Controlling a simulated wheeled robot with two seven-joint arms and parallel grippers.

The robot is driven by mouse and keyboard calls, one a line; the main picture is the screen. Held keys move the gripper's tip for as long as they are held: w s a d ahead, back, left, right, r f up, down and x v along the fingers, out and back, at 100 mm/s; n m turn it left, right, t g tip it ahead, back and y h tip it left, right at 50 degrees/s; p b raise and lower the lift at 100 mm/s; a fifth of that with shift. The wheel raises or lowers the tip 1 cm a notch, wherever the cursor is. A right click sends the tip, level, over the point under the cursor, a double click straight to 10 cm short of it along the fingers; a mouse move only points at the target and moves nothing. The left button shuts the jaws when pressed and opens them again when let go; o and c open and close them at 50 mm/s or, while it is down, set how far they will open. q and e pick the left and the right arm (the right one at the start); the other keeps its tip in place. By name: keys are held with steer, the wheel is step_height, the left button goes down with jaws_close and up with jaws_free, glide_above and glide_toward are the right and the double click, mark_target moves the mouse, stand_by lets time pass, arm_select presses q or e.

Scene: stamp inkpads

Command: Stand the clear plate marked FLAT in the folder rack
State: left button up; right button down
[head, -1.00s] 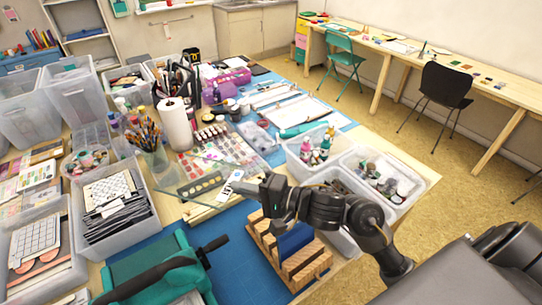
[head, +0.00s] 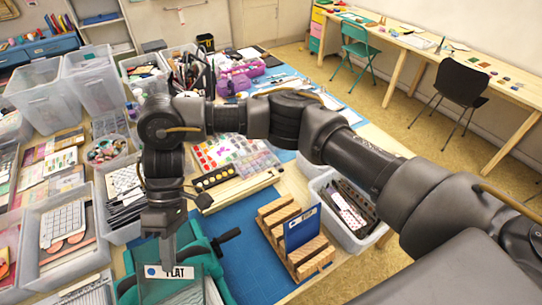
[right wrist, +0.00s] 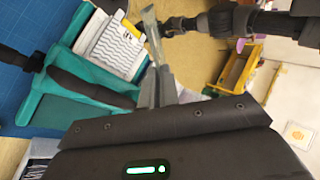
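The clear plate, with a white label reading FLAT (head: 170,271), is at the bottom left of the head view, in front of the teal device. My right gripper (head: 168,238) points down and is shut on it near the label. In the right wrist view the plate shows nearly edge-on (right wrist: 151,38) beyond the fingers (right wrist: 157,88). The wooden folder rack (head: 313,262) stands right of the gripper on the blue mat, with a blue panel (head: 301,230) upright in a slot. A dark arm part, seemingly my left (right wrist: 190,26), shows in the right wrist view; its fingers are unclear.
The teal device (head: 205,258) with a black handle is close to the plate. A bin (head: 358,243) stands right of the rack, and clear bins crowd the left. Blue mat (head: 240,265) lies bare between the device and rack.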

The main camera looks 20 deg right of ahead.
steer(key=w+d+f+n+t+h, duration=0.1)
steer(key=w+d, duration=0.4)
steer(key=d, duration=0.6)
steer(key=w+d+f+n+t+h+b, duration=0.1)
steer(key=w+d+n+t, duration=0.2)
steer(key=d, duration=0.8)
steer(key=w+d+f+n+t+h, duration=0.1)
steer(key=w+d+n+t, duration=0.1)
steer(key=w+d, duration=0.5)
steer(key=d, duration=0.4)
steer(key=shift+w+h, duration=0.3)
steer(key=shift+w, duration=0.05)
steer(key=shift+a+r, duration=0.1)
steer(key=shift+r, duration=0.05)
step_height(320, 180, down, 10)
steer(key=s+b, duration=0.1)
steer(key=b, duration=0.3)
steer(key=shift+s+r, duration=0.15)
